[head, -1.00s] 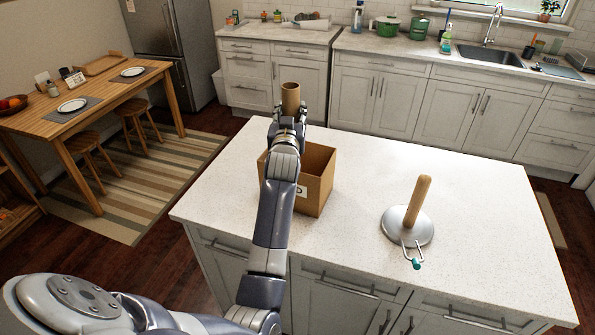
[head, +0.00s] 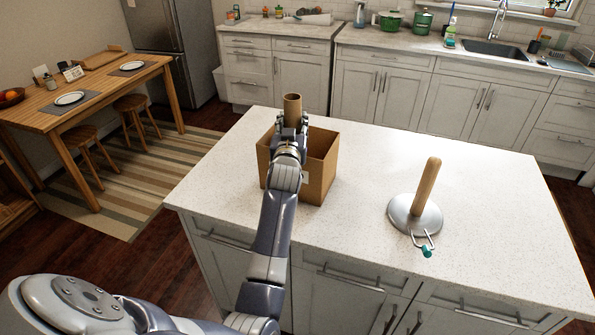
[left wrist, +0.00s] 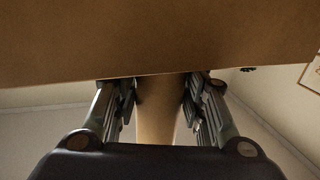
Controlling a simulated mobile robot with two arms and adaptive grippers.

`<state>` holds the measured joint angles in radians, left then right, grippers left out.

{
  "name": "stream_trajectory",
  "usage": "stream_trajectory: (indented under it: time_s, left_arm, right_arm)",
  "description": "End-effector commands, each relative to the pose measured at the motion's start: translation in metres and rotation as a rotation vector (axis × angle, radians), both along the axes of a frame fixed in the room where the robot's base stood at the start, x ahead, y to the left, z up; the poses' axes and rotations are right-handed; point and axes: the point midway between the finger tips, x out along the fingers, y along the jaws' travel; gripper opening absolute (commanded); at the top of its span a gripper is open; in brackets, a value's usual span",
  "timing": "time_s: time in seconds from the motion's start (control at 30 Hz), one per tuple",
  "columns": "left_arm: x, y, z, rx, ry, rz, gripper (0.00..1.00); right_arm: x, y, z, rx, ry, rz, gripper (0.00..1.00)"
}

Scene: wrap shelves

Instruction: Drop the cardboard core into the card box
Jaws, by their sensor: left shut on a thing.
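The cardboard core (head: 292,108) is a brown tube held upright at the card box. My left gripper (head: 291,128) is shut on it, and the core's upper end sticks up above the fingers. The card box (head: 319,180) is open-topped and stands on the island counter; my arm covers part of its front. In the left wrist view the core (left wrist: 160,115) shows between the two fingers (left wrist: 160,100), and a wide brown card surface (left wrist: 150,40), apparently the box, fills the top. How deep the core's lower end sits is hidden. My right gripper is not in view.
A paper towel holder (head: 415,215) with a wooden post, a round metal base and a teal-tipped arm stands right of the box on the white counter (head: 370,160). The counter between them is clear. A dining table (head: 95,95) stands at the left, beyond the island.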

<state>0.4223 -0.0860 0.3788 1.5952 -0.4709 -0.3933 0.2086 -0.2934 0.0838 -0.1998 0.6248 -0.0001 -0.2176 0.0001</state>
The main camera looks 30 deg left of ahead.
Motion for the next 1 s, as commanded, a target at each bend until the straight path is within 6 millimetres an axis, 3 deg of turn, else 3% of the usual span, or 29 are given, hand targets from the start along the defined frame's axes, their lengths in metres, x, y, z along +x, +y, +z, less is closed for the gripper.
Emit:
stream_trajectory:
  time_s: [0.27,0.3,0.37,0.77,1.0]
  left_arm:
    - [0.0,0.0,-0.001,0.0,0.0,0.0,0.28]
    - [0.0,0.0,-0.001,0.0,0.0,0.0,0.48]
    - [0.0,0.0,-0.001,0.0,0.0,0.0,0.61]
    - [-0.002,-0.001,-0.002,0.0,0.001,0.0,0.62]
    - [-0.025,-0.014,-0.002,-0.001,0.0,-0.001,0.62]
  right_arm:
    - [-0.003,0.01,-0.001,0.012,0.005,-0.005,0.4]
    - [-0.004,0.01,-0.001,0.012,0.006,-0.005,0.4]
    - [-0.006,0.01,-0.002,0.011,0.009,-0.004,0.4]
    - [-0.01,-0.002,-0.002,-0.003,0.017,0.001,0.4]
    - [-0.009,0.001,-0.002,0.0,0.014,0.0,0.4]
